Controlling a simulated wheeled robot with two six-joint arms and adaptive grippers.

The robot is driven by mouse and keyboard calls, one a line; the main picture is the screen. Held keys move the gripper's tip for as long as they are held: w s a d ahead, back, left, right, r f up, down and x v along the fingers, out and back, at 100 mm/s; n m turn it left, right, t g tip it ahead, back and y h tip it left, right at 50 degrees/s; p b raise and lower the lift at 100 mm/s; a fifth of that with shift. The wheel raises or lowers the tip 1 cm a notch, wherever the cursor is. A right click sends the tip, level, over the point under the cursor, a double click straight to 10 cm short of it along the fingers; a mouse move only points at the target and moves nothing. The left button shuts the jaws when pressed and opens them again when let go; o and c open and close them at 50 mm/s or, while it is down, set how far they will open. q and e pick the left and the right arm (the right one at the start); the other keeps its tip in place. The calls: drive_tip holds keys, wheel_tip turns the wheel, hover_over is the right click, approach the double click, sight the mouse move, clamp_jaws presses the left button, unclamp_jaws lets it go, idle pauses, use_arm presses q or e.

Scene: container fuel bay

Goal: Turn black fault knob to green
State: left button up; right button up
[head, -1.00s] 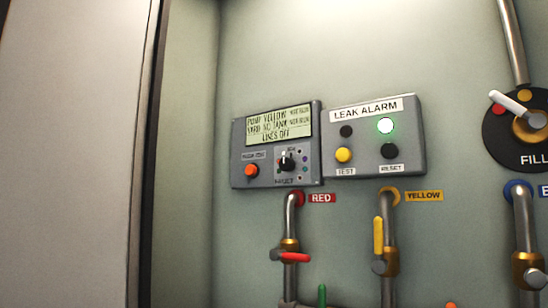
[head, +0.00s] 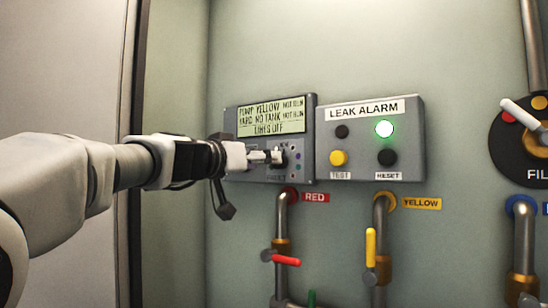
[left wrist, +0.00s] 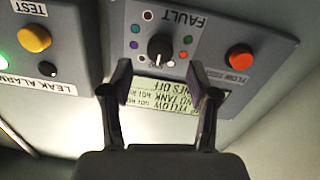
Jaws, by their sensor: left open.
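The black fault knob (left wrist: 160,47) sits on the grey panel under the word FAULT, which reads upside down in the left wrist view. Small coloured dots ring it, among them a green dot (left wrist: 183,54). My left gripper (left wrist: 158,78) is open, with one finger to each side below the knob in that view. The fingers look apart from it, and the knob stands free between their lines. My right gripper is not in view.
An orange-red button (left wrist: 240,56) lies beside the knob. The panel's display (head: 271,121) reads LINES OFF. The leak alarm box (head: 370,140), with a lit green lamp (head: 384,129), adjoins at right. Pipes with red (head: 286,261) and yellow (head: 371,247) valve handles stand below.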

sight(285, 161)
use_arm(q)
drive_tip(key=p+x, duration=0.2)
drive_tip(key=x, duration=0.3)
drive_tip(key=shift+p, duration=0.3)
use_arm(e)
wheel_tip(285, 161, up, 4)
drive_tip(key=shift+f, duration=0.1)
use_arm(q)
clamp_jaws()
drive_tip(key=shift+f+n, duration=0.1)
drive_tip(key=shift+n, duration=0.2)
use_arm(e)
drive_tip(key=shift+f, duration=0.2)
